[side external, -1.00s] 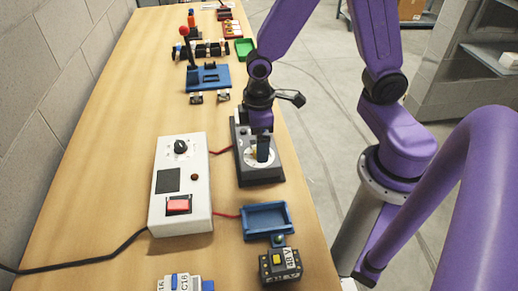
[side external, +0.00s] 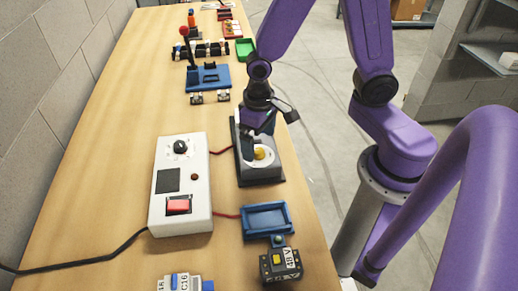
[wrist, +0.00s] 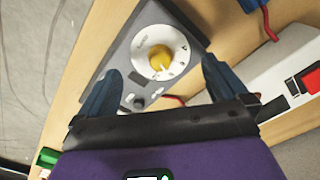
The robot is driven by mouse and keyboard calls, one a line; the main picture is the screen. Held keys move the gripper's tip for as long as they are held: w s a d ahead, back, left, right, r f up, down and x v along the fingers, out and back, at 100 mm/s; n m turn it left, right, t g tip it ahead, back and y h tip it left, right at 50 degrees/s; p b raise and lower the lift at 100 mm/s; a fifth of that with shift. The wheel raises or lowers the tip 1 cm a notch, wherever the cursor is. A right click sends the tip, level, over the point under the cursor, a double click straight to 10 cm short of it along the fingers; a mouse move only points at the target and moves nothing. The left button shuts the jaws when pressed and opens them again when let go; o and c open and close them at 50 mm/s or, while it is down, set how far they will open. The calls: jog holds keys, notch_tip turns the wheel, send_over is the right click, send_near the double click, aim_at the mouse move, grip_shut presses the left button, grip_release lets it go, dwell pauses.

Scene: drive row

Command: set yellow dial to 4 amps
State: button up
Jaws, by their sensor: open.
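The yellow dial (side external: 259,154) is on a white round scale on a dark grey unit (side external: 262,174). In the wrist view the yellow dial (wrist: 160,57) sits at the middle of the white scale (wrist: 143,42), with small marks around its rim. Its narrow end seems to point to the lower right in that view; the numbers are too small to read surely. My gripper (side external: 256,136) is above and behind the dial, apart from it. In the wrist view my gripper (wrist: 161,66) is open, with one finger on each side of the dial and nothing between them.
A white box with a black knob (side external: 180,147) and red switch (side external: 178,206) stands left of the grey unit. A blue tray (side external: 267,218) and a small dark block (side external: 280,264) lie nearer the camera. A blue stand with a red-topped lever (side external: 207,77) is farther back.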

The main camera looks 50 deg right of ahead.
aim_at(259, 153)
jog(key=shift+m, duration=0.5)
jog(key=shift+f, duration=0.1)
jog(key=shift+f, duration=1.1)
